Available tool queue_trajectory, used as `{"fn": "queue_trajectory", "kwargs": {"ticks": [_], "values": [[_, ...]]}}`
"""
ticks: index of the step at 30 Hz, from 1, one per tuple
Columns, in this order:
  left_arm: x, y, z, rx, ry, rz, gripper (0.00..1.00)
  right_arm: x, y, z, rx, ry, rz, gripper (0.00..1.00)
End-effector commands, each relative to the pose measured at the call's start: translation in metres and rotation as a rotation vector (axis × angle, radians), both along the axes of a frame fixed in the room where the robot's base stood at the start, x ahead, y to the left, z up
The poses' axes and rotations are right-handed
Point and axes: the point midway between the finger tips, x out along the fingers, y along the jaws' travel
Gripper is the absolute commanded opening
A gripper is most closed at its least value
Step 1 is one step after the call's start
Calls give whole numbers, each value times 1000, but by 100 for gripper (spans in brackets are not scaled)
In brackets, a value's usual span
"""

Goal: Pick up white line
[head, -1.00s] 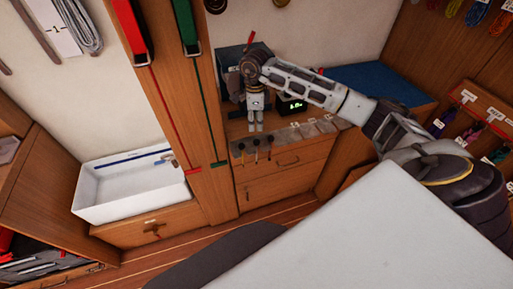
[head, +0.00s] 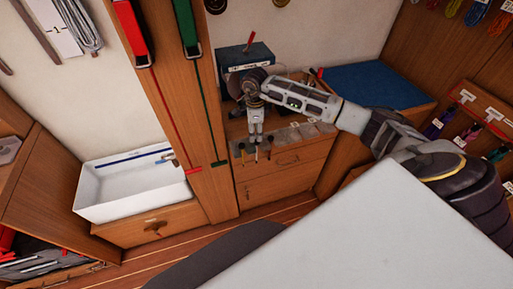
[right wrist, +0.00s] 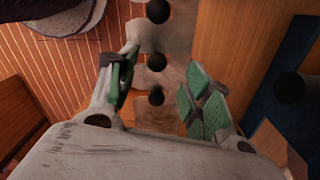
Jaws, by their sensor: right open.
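A pale grey-white coiled line (head: 80,24) hangs on the wall at the upper left in the head view; I cannot tell for sure that it is the white line. My right gripper (head: 256,139) points down over the front of the wooden counter, far to the right of that coil. No white line shows in the right wrist view. My left gripper is not in view.
A blue box (head: 243,56) stands behind my gripper. A white tray (head: 118,208) is at the left. A wooden post (head: 190,100) carries red and green lines.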

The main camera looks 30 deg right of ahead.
Motion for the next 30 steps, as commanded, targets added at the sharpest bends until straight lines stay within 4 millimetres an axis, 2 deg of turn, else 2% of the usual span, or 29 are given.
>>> {"fn": "queue_trajectory", "kwargs": {"ticks": [16,30], "values": [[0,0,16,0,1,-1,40,-5,-3,-45,1,2,0,50],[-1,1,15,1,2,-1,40,-5,-3,-49,0,0,0,50]]}}
